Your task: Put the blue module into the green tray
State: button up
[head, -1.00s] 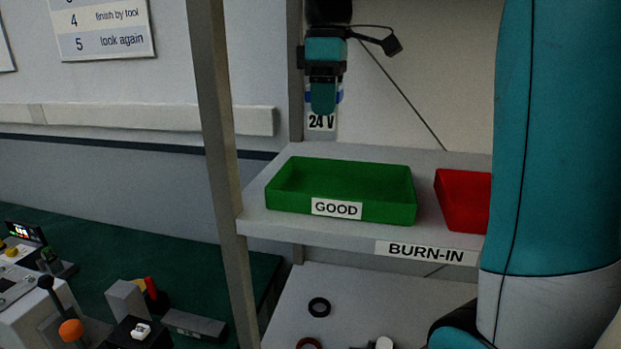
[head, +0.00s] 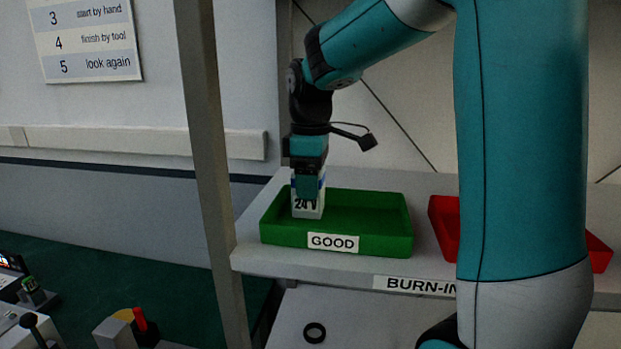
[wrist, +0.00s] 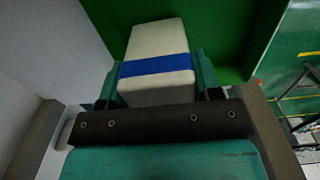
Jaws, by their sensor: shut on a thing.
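The module (head: 308,207) is a white block with a blue band and a "24 V" label. My gripper (head: 308,188) is shut on its upper part and holds it upright inside the left part of the green tray (head: 375,240), which is labelled GOOD. Whether the module's bottom touches the tray floor cannot be told. In the wrist view the module (wrist: 156,50) with its blue band sits between the fingers of my gripper (wrist: 158,85), with the green tray (wrist: 215,30) behind it.
A red tray (head: 445,228) stands to the right on the same shelf (head: 310,268), partly hidden by my arm. A grey upright post (head: 205,150) rises at the shelf's left end.

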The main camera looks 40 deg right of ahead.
jog(key=shift+f, duration=0.1)
jog(key=o, duration=1.1)
jog(key=shift+o, duration=0.2)
notch_tip(320, 180, up, 12)
jog(key=shift+r+b, duration=0.1)
jog(key=shift+b, duration=0.85)
jog(key=shift+t+y, duration=0.4)
jog(key=shift+y, duration=0.2)
jog(key=s+a+f, duration=0.2)
jog(key=a+f, duration=0.1)
jog(key=a, duration=0.1)
jog(key=s+a+f, duration=0.2)
jog(key=a+f, duration=0.1)
jog(key=a, duration=0.2)
jog(key=s+a+f, duration=0.1)
jog(key=a+f, duration=0.3)
jog(key=shift+s+a, duration=0.15)
jog(key=shift+s, duration=0.25)
jog(key=s+a+f+y, duration=0.3)
jog(key=s+a+f, duration=0.5)
jog(key=s+a, duration=0.2)
jog(key=s, duration=0.2)
jog(key=shift+s+m+g, duration=0.3)
jog(key=shift+g, duration=0.1)
